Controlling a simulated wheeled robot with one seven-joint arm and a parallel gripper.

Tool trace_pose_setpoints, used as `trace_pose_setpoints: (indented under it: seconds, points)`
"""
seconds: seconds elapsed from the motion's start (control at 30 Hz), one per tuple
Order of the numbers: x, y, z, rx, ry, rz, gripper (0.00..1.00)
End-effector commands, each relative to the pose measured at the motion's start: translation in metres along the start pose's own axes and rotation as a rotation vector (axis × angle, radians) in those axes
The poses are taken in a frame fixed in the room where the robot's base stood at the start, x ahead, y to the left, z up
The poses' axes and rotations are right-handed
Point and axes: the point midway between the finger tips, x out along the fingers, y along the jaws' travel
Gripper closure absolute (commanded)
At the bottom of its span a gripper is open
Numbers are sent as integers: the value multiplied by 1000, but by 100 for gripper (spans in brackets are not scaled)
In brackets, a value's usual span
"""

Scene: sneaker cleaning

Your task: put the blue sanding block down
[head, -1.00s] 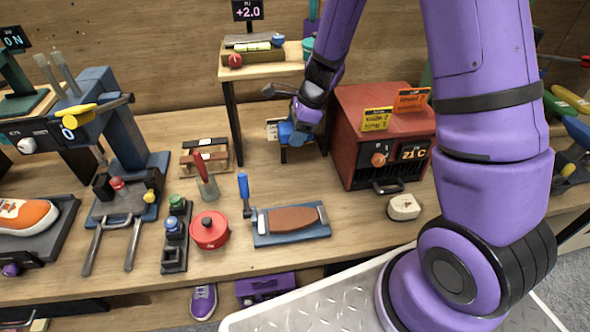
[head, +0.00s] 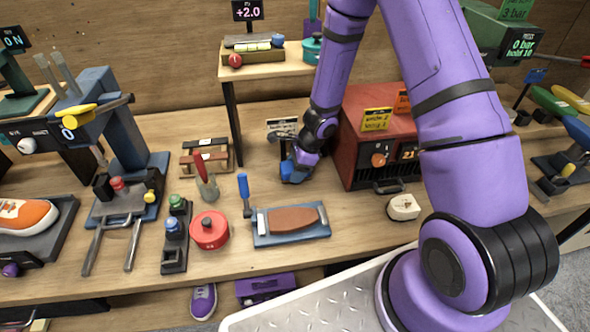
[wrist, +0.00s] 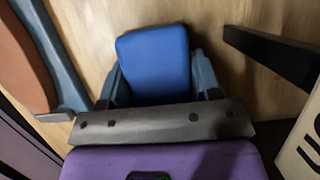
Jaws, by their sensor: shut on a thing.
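The blue sanding block (wrist: 155,62) is between the two fingers of my gripper (wrist: 158,85) in the wrist view. My gripper is shut on it, with the block's broad blue face toward the camera and bare wood beyond it. In the head view my gripper (head: 296,172) is low over the table, left of the red cabinet and right of the shelf leg. The block is mostly hidden by my gripper there, and I cannot tell whether it touches the tabletop.
The brown sole piece on its blue clamp tray (head: 258,238) lies in front. The red cabinet (head: 362,150) stands close on the right. A small sign (head: 283,124) is behind my gripper. A shelf leg (head: 235,125) stands to the left. Bare wood (head: 335,200) lies between.

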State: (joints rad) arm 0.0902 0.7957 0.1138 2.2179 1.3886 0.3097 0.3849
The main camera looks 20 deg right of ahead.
Motion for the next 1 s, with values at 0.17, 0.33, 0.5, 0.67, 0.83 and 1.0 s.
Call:
trace_pose_setpoints:
  seconds: [0.17, 0.33, 0.5, 0.67, 0.83, 1.0]
  points:
    - [4, 0, -2, 0, -1, -1, 77]
    - [4, 0, -2, 0, -1, -1, 77]
    - [8, 0, -3, 1, -1, 0, 77]
    - [12, 0, -5, 1, -1, -1, 77]
    - [16, 0, -7, 0, 0, 0, 77]
    - [17, 1, -8, 1, 3, 3, 24]
